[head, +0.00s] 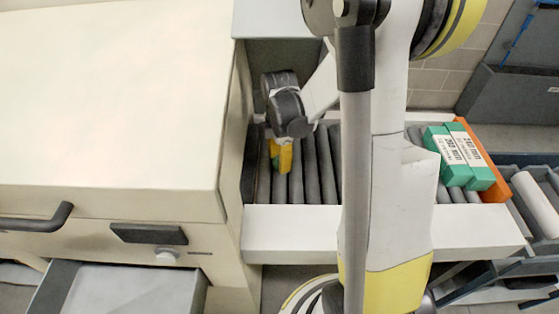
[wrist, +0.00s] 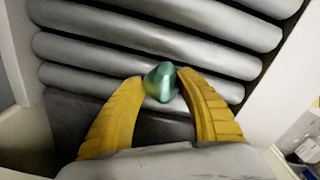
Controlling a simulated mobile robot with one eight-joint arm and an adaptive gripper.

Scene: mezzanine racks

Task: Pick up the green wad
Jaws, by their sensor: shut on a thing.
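The green wad (wrist: 161,82) is a small, shiny, crumpled lump between the tips of my yellow gripper fingers in the wrist view. My gripper (wrist: 158,88) is shut on it, with both fingertips against its sides. In the head view my gripper (head: 281,158) points down over the grey rollers at the left end of the conveyor. The wad is too small and too hidden to make out clearly there. I cannot tell for sure whether it is clear of the rollers.
The grey roller conveyor (head: 325,170) has a white side rail (head: 290,222). A large cream machine (head: 110,100) stands close at left, with an open drawer (head: 125,290) below. Green-and-white boxes (head: 459,155) lie at the conveyor's right end against an orange stop (head: 482,160).

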